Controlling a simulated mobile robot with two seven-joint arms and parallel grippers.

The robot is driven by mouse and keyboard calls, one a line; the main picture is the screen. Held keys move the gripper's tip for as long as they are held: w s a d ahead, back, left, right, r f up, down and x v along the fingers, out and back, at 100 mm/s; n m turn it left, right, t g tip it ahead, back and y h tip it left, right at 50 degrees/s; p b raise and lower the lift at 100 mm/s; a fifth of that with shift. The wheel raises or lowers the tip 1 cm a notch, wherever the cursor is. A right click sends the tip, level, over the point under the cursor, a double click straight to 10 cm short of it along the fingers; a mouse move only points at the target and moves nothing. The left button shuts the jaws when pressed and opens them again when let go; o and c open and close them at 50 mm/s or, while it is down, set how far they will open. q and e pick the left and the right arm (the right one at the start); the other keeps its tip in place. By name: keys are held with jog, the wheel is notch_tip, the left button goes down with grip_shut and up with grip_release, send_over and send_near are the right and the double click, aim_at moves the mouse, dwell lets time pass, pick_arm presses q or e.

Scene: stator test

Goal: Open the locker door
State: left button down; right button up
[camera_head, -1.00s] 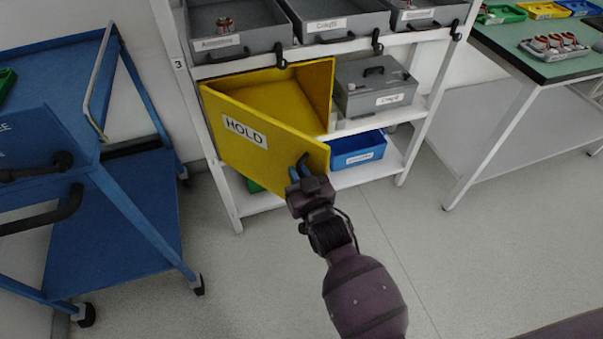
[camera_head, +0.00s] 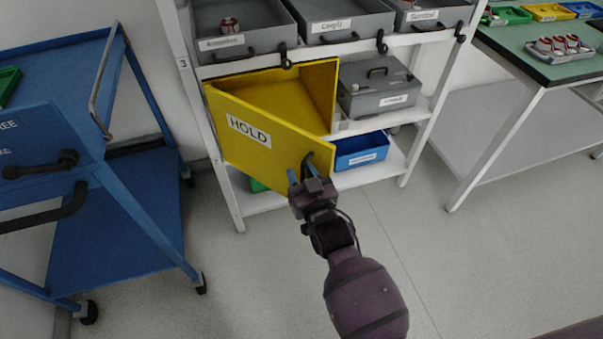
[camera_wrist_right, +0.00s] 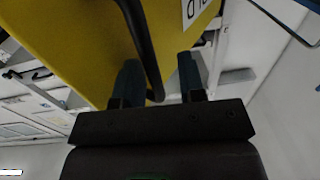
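The yellow locker door (camera_head: 262,163), labelled HOLD, stands open at an angle from its yellow locker (camera_head: 285,92) on the white shelf. The inside of the locker shows above the door. A dark bar handle (camera_head: 318,158) is near the door's free edge; it also shows large in the right wrist view (camera_wrist_right: 141,40). My right gripper (camera_head: 302,174) is at this handle. In the right wrist view its two fingers (camera_wrist_right: 160,82) are apart, with the handle between them, nearer the left finger. A gap shows beside the right finger. My left gripper is out of view.
A blue trolley (camera_head: 130,225) stands to the left, with clear floor between it and my right arm. A grey box (camera_head: 378,92) and a blue bin (camera_head: 361,150) sit right of the locker. A green-topped table (camera_head: 545,68) stands at the right.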

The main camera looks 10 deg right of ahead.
jog(key=shift+s, duration=0.1)
jog(key=shift+s, duration=0.2)
jog(key=s+d+p, duration=0.1)
jog(key=s+d, duration=0.1)
jog(key=s, duration=0.8)
jog(key=shift+p, duration=0.4)
jog(key=shift+c, duration=0.2)
